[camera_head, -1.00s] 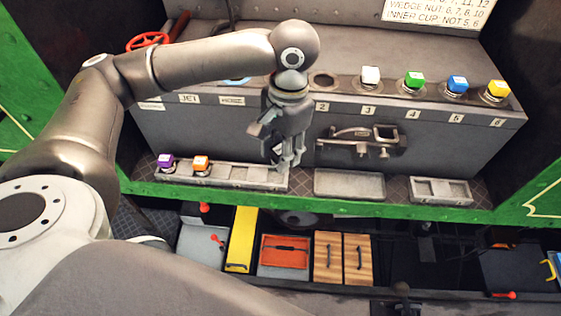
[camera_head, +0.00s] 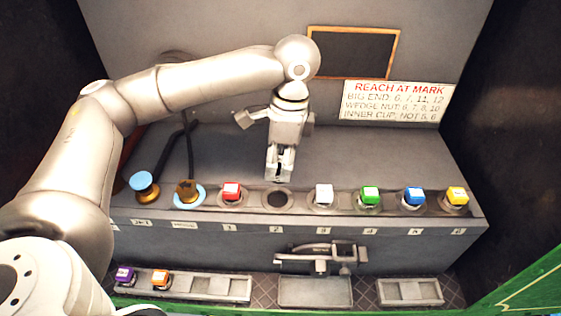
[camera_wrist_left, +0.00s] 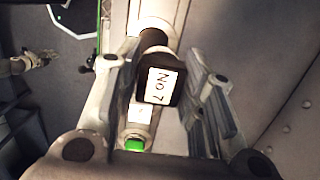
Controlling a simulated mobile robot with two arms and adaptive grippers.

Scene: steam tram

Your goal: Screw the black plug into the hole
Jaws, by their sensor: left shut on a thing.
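The black plug (camera_wrist_left: 158,88), with a white label reading "No 7", is between the fingers of my left gripper in the left wrist view. The hole (camera_head: 277,199) is an empty dark round opening marked 2 in the row on the grey bench. The gripper's fingertips appear just above and behind it; the exact gap cannot be told. My right gripper is not in view.
A red plug (camera_head: 231,190) sits left of the hole, and white (camera_head: 323,194), green (camera_head: 369,195), blue (camera_head: 413,198) and yellow (camera_head: 457,197) plugs sit to the right.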

